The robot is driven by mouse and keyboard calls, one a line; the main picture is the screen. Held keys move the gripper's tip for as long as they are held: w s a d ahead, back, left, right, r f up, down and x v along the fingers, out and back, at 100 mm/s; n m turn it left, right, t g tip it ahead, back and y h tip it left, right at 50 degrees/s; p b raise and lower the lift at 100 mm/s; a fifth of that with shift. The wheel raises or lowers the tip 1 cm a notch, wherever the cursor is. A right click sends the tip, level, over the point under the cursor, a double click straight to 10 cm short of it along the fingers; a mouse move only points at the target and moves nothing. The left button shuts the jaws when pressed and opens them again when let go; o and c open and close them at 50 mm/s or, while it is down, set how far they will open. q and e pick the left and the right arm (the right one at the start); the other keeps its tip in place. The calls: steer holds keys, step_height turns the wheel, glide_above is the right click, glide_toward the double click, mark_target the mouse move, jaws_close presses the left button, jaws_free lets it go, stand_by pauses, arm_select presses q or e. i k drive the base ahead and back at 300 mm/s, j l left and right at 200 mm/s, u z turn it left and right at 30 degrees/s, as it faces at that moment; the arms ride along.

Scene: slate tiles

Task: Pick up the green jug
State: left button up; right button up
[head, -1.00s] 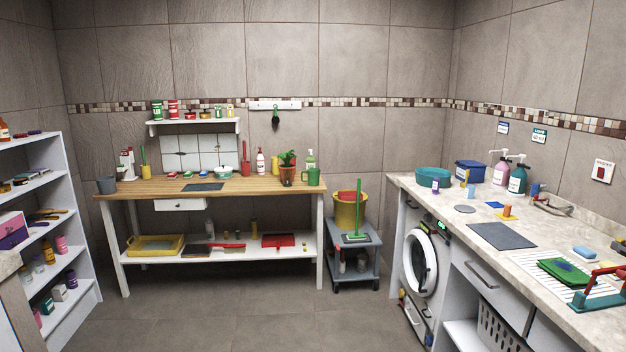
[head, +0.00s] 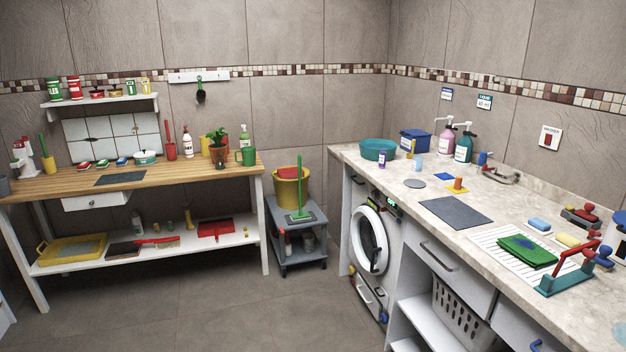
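The green jug (head: 247,156) stands upright near the right end of the wooden workbench (head: 180,173) in the head view. A potted plant (head: 218,149) stands just left of it, and a clear bottle with a green label (head: 244,137) stands behind it. Neither of my grippers shows in the head view, so nothing of mine is seen near the jug.
A grey trolley (head: 297,232) with a yellow bucket (head: 290,188) stands right of the bench. A marble counter (head: 400,185) with a washing machine (head: 370,243) runs along the right. The tiled floor (head: 220,310) before the bench is clear.

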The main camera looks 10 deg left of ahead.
mark_target(248, 153)
steer(key=i+j+u, duration=0.1)
steer(key=i+u, duration=0.4)
steer(key=i, duration=1.6)
